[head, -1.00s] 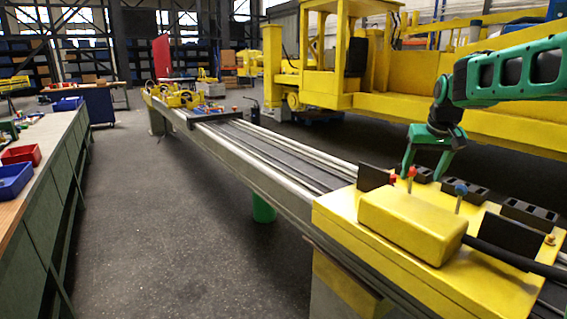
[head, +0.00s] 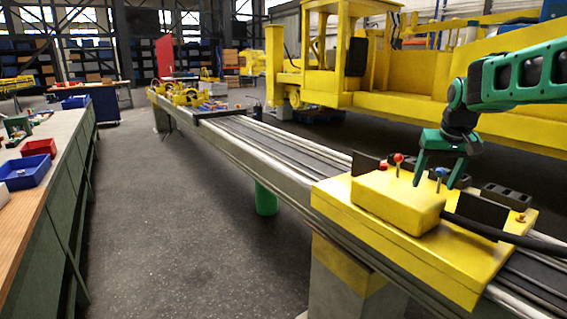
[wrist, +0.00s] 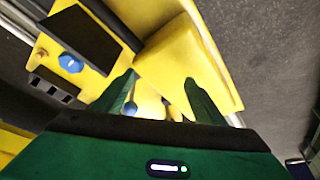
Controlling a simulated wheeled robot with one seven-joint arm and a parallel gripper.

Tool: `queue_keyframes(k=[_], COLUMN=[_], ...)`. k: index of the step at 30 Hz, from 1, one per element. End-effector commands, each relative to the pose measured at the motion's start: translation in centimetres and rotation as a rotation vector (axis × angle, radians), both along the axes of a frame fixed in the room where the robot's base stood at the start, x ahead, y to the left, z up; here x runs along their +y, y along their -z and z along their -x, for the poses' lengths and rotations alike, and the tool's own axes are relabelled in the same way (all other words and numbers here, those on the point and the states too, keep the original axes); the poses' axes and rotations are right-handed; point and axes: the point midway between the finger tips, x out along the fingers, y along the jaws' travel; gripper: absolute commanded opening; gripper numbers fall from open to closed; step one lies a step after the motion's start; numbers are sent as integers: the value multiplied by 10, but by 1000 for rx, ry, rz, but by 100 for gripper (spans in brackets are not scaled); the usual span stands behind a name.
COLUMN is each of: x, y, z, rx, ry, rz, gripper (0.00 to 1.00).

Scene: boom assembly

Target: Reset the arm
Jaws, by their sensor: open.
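My green gripper (head: 436,184) is open and points down over the yellow block on the boom at the right of the head view. It looks empty. Below it is the yellow box (head: 392,203) on a yellow base plate (head: 345,213), with a red-knobbed lever (head: 398,158) and a blue-knobbed lever (head: 441,172) beside the fingers. In the wrist view the two fingers (wrist: 160,100) spread over the yellow plate. A blue knob (wrist: 71,63) shows to their left. Whether a finger touches a lever I cannot tell.
Black upright plates (head: 483,213) and a black cable (head: 500,235) are close to the gripper. A long grey boom (head: 265,150) runs away to the back. A workbench with a red bin (head: 38,147) and a blue bin (head: 25,173) stands left. The floor between is clear.

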Motion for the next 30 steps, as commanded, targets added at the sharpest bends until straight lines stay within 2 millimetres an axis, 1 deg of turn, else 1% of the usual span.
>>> queue_keyframes(k=[1, 5, 8, 11, 14, 15, 17, 18, 20, 21, 24, 27, 30], x=[-2, -8, -13, -18, -23, -24, -24, -24, -22, -19, -12, -5, 1], y=[-1, 4, 9, 17, 29, 35, 46, 54, 67, 75, 95, 111, 121], z=[11, 41, 69, 104, 150, 173, 209, 233, 268, 290, 338, 372, 393], rx=[5, 32, 54, 83, 120, 139, 170, 189, 218, 238, 278, 310, 328], ry=[10, 39, 64, 96, 137, 157, 187, 207, 235, 252, 288, 314, 328], rz=[0, -4, -9, -15, -28, -35, -49, -59, -74, -84, -109, -129, -142], gripper=[65, 65, 65, 65, 65, 65, 65, 65, 65, 65, 65, 65, 65])
